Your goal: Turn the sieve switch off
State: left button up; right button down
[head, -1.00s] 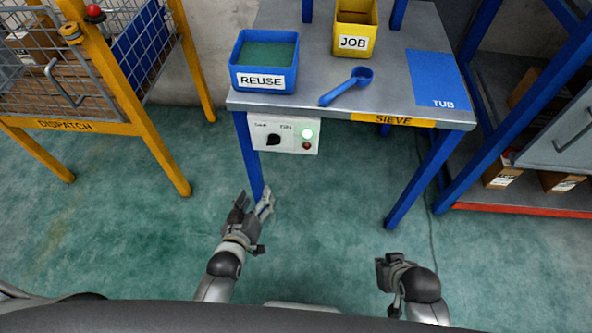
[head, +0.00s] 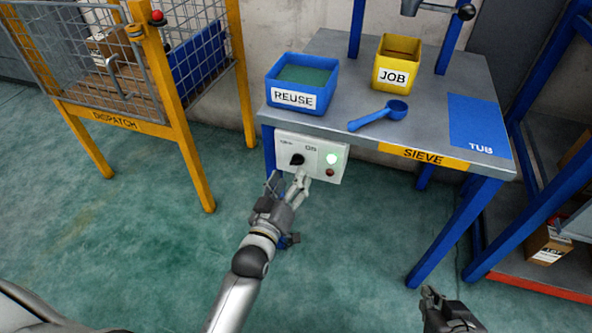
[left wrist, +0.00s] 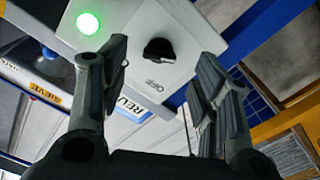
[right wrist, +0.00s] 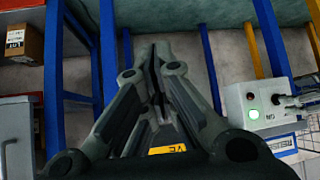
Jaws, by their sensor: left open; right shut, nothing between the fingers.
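The sieve switch box (head: 340,170) is a pale panel under the front left of the sieve table. It has a black rotary knob (head: 297,160) between OFF and ON labels. Its green lamp (head: 331,159) is lit; a dark red lamp sits below it. My left gripper (head: 287,183) is open just in front of and below the knob. In the left wrist view the knob (left wrist: 159,50) shows beyond and between the open fingers, apart from them. My right gripper (head: 432,292) is shut and empty, low at the right, away from the box. It also shows in the right wrist view (right wrist: 157,65).
On the sieve table (head: 345,100) stand a blue REUSE tub (head: 325,100), a yellow JOB tub (head: 400,48), a blue scoop (head: 378,116) and a blue TUB mat (head: 475,115). A yellow DISPATCH cage (head: 190,120) is left. A blue table leg is close behind my left gripper.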

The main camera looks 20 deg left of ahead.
aim_at(297, 162)
pick_arm(q)
jog(key=shift+w+d+b, duration=0.1)
jog(key=shift+w+b, duration=0.35)
jog(key=shift+w, duration=2)
pick_arm(e)
jog(key=w+a+r+t+y, duration=0.1)
jog(key=w+r+t, duration=0.2)
jog(key=w+r, duration=0.1)
jog(key=shift+w+a, duration=0.15)
jog(key=shift+a, duration=0.2)
pick_arm(q)
jog(key=shift+c, duration=0.2)
jog(key=c, duration=1)
